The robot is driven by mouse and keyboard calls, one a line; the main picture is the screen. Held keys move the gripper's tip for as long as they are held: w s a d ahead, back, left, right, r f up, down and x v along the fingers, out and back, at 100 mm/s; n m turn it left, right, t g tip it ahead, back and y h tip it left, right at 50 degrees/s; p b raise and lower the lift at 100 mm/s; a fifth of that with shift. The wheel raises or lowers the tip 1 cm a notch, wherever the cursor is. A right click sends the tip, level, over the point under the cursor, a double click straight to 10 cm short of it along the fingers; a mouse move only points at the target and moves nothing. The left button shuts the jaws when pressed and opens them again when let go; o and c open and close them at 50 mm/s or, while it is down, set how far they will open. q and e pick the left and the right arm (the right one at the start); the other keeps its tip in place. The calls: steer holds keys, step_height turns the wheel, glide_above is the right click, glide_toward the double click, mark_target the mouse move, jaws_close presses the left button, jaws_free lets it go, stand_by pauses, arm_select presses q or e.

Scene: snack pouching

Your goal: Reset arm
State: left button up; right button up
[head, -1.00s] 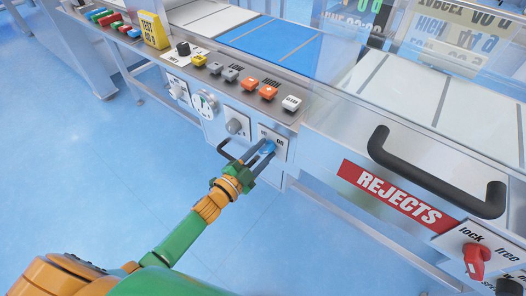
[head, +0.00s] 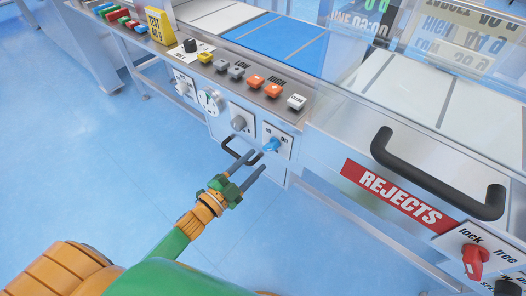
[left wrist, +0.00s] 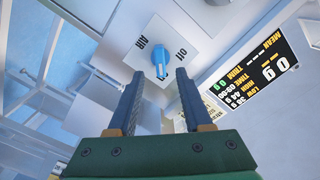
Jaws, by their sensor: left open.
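My left gripper (head: 246,166) is open and empty, just in front of the machine's front panel and below a blue knob (head: 271,144). The knob sits on a white plate with "ON" printed beside it and is apart from the fingers. In the left wrist view the blue knob (left wrist: 161,60) shows beyond the gap between the two open fingers (left wrist: 154,98), with nothing held. My right gripper is not in view.
A grey knob (head: 238,123), a dial (head: 210,101) and a row of coloured buttons (head: 256,81) are on the panel. A black handle (head: 435,178), a REJECTS label (head: 396,197) and a red lock switch (head: 474,261) are at right. The floor (head: 110,180) at left is clear.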

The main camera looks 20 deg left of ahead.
arm_select(q)
steer(key=shift+s+a, duration=0.15)
steer(key=shift+s, duration=0.2)
steer(key=s+a+f+n+g+y, duration=0.25)
steer(key=s+f+n+g, duration=0.2)
steer(key=f, duration=0.65)
steer(key=s+a+f+n+g+y, duration=0.25)
steer(key=s+f, duration=0.35)
steer(key=f, duration=0.6)
steer(key=s+d+f+n+g+y, duration=0.1)
steer(key=s+f+n+g, duration=0.1)
steer(key=s+f+g, duration=0.6)
steer(key=s+d+n+g+p, duration=0.1)
steer(key=s+d+n+p, duration=0.15)
steer(key=s, duration=1.25)
step_height(320, 180, up, 15)
steer(key=a+p, duration=0.1)
steer(key=p, duration=1.4)
steer(key=shift+w+m+p, duration=0.35)
steer(key=shift+w+p, duration=0.05)
steer(key=shift+w, duration=0.05)
